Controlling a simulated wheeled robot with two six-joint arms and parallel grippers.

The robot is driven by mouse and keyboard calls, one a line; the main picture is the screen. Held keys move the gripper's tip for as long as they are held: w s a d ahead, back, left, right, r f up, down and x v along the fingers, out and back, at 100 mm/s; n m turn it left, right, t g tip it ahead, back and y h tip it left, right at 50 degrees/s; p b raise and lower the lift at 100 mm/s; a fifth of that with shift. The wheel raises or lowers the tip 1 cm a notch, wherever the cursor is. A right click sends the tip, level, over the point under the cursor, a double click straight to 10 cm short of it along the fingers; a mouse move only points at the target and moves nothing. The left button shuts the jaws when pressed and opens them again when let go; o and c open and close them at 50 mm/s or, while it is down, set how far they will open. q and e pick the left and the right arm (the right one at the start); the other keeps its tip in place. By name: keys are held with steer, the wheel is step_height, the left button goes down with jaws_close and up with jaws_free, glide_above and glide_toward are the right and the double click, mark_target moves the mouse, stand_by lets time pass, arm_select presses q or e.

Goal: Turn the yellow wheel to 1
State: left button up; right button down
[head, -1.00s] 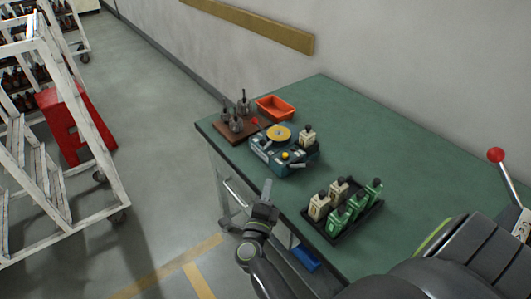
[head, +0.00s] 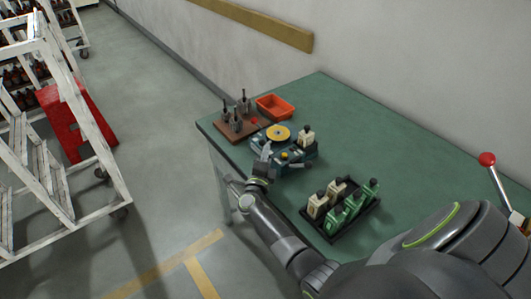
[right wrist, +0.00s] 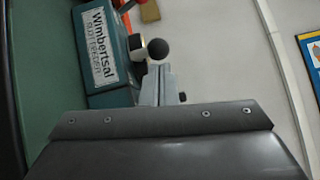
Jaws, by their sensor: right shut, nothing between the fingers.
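The yellow wheel (head: 278,132) lies flat on top of the blue-green winding machine (head: 298,156), near the table's far left end. Its number marks are too small to read. My right gripper (head: 265,151) is shut and empty at the machine's front left side, close to the wheel but seemingly apart from it. In the right wrist view, the shut gripper fingers (right wrist: 158,86) are beside the machine's labelled side (right wrist: 108,45), with a black ball knob (right wrist: 158,49) just beyond their tips. The wheel cannot be made out there. My left gripper is not in view.
A brown board with grey upright parts (head: 238,120) and an orange tray (head: 275,107) stand behind the machine. A black tray (head: 338,232) with cream and green parts is nearer. The green table (head: 400,165) is clear on the right. A red-knobbed lever (head: 488,160) stands far right.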

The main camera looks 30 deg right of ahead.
stand_by(0.3)
steer(key=shift+w+a+f+m+g+h+b, duration=0.15)
steer(key=shift+w+a+m+g+h+b, duration=0.3)
steer(key=shift+b, duration=0.35)
steer(key=w+m+g+h+b, duration=0.1)
steer(key=g+b, duration=0.1)
steer(key=b, duration=0.1)
steer(key=w+a+m+g+h+b, duration=0.1)
steer(key=w+m+g+b, duration=0.1)
steer(key=b, duration=0.1)
steer(key=w+m+g+h+b, duration=0.1)
steer(key=g+h+b, duration=0.1)
steer(key=b, duration=0.1)
steer(key=shift+w+a+f+g+b, duration=0.15)
steer(key=shift+w+a+g+b, duration=0.05)
steer(key=shift+g+b, duration=0.1)
steer(key=shift+w+r+b, duration=0.2)
steer(key=shift+w+b, duration=0.2)
steer(key=shift+b, duration=0.4)
steer(key=shift+w+r, duration=0.2)
steer(key=shift+a, duration=0.1)
